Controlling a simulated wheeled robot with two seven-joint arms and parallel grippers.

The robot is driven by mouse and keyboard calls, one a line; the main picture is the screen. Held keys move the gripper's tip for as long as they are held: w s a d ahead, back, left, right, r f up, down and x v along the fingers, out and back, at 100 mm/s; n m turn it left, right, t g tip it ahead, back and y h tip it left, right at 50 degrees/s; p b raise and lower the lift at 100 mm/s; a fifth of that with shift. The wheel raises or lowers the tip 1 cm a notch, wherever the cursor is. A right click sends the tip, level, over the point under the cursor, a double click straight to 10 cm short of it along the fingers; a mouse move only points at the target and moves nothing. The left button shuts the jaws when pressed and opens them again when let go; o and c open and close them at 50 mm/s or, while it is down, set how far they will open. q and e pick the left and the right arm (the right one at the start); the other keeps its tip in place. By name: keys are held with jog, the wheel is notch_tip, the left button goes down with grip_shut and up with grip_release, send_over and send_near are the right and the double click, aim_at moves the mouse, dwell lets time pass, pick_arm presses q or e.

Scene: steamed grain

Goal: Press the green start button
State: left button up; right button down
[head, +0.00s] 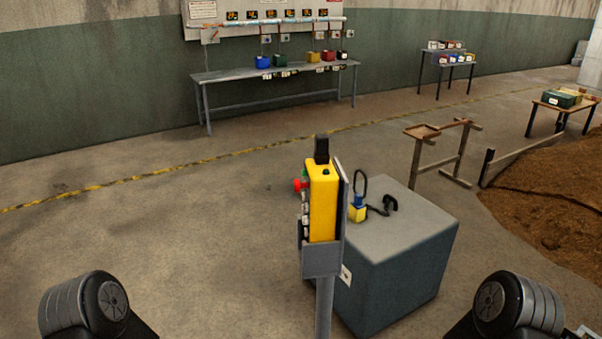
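A yellow control box (323,205) stands upright on a grey post in the middle of the head view, seen mostly from its side. A small green part (305,174) shows at the upper left edge of its face, just above a red knob (299,185). This may be the green start button, but the face is turned away and its detail is too small to tell. Several dark and pale controls sit lower on that face. Neither gripper is in view; only rounded links of my arms show at the bottom left and bottom right.
A grey block (397,268) stands right behind the post, with a padlock (357,213) and a black item on it. A wooden stand (440,150) and a brown heap (555,195) are to the right. A bench (225,75) stands at the back wall. Floor to the left is clear.

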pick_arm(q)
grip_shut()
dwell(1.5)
